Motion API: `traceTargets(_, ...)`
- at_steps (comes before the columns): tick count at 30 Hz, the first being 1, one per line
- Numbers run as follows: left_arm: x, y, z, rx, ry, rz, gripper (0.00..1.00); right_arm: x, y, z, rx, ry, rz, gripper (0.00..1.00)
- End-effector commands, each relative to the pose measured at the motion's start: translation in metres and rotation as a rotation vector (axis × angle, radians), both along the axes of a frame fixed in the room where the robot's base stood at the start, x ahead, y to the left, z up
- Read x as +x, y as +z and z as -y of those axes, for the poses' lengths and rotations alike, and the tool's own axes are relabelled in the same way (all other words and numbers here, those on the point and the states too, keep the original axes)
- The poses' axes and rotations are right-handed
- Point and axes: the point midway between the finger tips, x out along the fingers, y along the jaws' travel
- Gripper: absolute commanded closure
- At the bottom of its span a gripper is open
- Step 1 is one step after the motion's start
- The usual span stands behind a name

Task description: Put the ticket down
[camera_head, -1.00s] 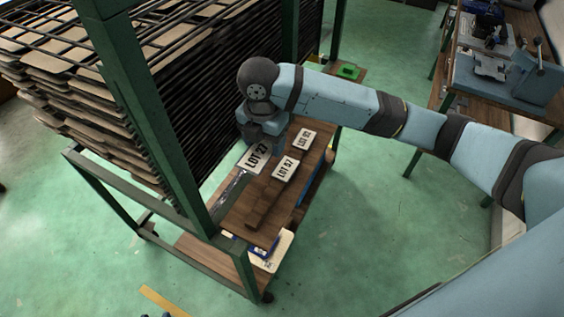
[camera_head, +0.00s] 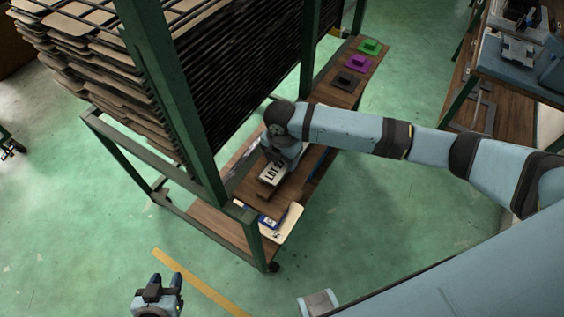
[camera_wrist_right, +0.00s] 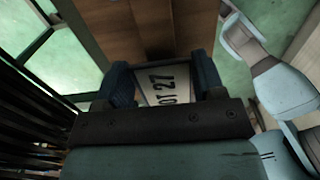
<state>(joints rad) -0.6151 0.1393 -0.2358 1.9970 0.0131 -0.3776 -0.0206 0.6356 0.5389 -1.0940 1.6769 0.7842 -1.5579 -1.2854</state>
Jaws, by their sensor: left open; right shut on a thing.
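The white ticket (camera_head: 271,174), with black lettering starting "LOT", is at my right gripper (camera_head: 283,157) over the wooden shelf (camera_head: 248,193). In the right wrist view the ticket (camera_wrist_right: 162,88) reads "OT 27" and lies between the two blue fingers, which are shut on it. Its near end is hidden by the gripper body. I cannot tell whether it touches the shelf or a raised wooden strip there. My left gripper (camera_head: 158,283) is open and empty at the bottom left, over the floor, away from the ticket.
A green-framed rack with stacked trays (camera_head: 75,65) stands left of the shelf. Green (camera_head: 370,46), magenta (camera_head: 358,64) and dark (camera_head: 346,82) pieces sit at the shelf's far end. Below are pale and blue items (camera_head: 277,222). A workbench (camera_head: 520,62) stands at right.

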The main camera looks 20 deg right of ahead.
Motion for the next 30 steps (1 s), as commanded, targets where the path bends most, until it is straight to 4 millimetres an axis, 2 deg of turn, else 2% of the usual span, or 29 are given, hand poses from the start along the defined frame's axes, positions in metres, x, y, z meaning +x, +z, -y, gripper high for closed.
traceTargets(3, 0.000, 0.000, 0.000, 0.001, 0.001, -0.002, 0.57, -0.001, -0.020, 0.000, -0.001, -0.001, -0.004, 0.60)
traceTargets(6, 0.000, -0.001, -0.001, 0.002, 0.001, -0.004, 0.57, -0.001, -0.029, 0.000, 0.000, 0.000, -0.002, 0.60)
traceTargets(16, 0.000, -0.002, -0.001, 0.003, 0.002, -0.005, 0.57, 0.000, -0.032, 0.000, 0.000, 0.000, -0.001, 0.60)
traceTargets(17, 0.000, -0.002, -0.001, 0.003, 0.002, -0.005, 0.57, 0.000, -0.032, 0.000, 0.000, 0.000, -0.001, 0.35)
traceTargets(20, 0.000, -0.002, -0.001, 0.002, 0.002, -0.005, 0.57, 0.000, -0.032, 0.000, 0.000, 0.000, -0.001, 0.12)
traceTargets(30, 0.000, 0.000, -0.001, 0.001, 0.002, -0.001, 0.57, 0.000, -0.028, 0.000, 0.000, 0.000, -0.001, 0.12)
